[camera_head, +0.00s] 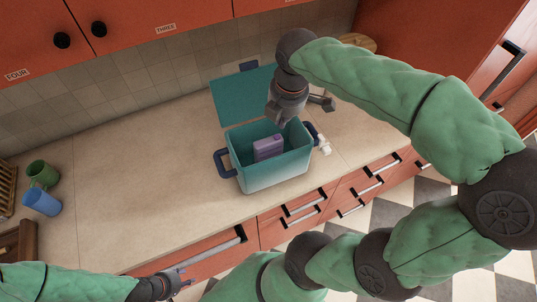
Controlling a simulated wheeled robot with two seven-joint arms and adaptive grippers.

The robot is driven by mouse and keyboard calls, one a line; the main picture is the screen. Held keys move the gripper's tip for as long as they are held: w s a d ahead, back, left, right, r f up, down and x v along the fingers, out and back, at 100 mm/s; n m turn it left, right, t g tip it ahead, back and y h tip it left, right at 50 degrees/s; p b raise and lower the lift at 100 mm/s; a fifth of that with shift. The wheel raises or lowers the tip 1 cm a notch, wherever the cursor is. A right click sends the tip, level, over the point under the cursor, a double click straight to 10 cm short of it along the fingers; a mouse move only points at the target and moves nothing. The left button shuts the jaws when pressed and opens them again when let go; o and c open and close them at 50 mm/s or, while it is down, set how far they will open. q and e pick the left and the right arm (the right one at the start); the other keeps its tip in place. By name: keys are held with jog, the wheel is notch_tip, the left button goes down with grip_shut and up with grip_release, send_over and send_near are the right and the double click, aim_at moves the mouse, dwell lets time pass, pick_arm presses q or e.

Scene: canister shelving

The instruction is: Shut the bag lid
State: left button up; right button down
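The bag (272,179) is a teal box with dark side handles, standing on the counter. Its lid (243,95) is up, leaning back toward the tiled wall. A purple carton-like item (268,148) sits inside the bag. My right gripper (303,112) is above the bag's back edge, in front of the lid's right part, which it partly hides. Its fingers look spread, with nothing seen between them. My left gripper (183,277) is low at the left, in front of the drawers and well away from the bag. Its finger opening is too small to tell.
A green mug (42,173) and a blue cup (42,202) stand at the counter's left. A small white item (323,145) lies right of the bag. Red cabinets (150,18) hang above. The counter (140,195) left of the bag is clear.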

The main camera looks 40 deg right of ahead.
jog(key=s+a+f+b, duration=0.1)
jog(key=s+f+b, duration=0.2)
jog(key=f+b, duration=0.2)
jog(key=shift+s+f+b, duration=0.15)
jog(key=shift+f+b, duration=0.2)
jog(key=shift+f, duration=0.4)
dwell(0.5)
jog(key=shift+a, duration=0.1)
notch_tip(320, 180, down, 7)
jog(key=b, duration=0.6)
jog(key=shift+s+f, duration=0.2)
jog(key=shift+s, duration=0.15)
dwell(0.5)
jog(key=shift+a+r, duration=0.1)
dwell(0.4)
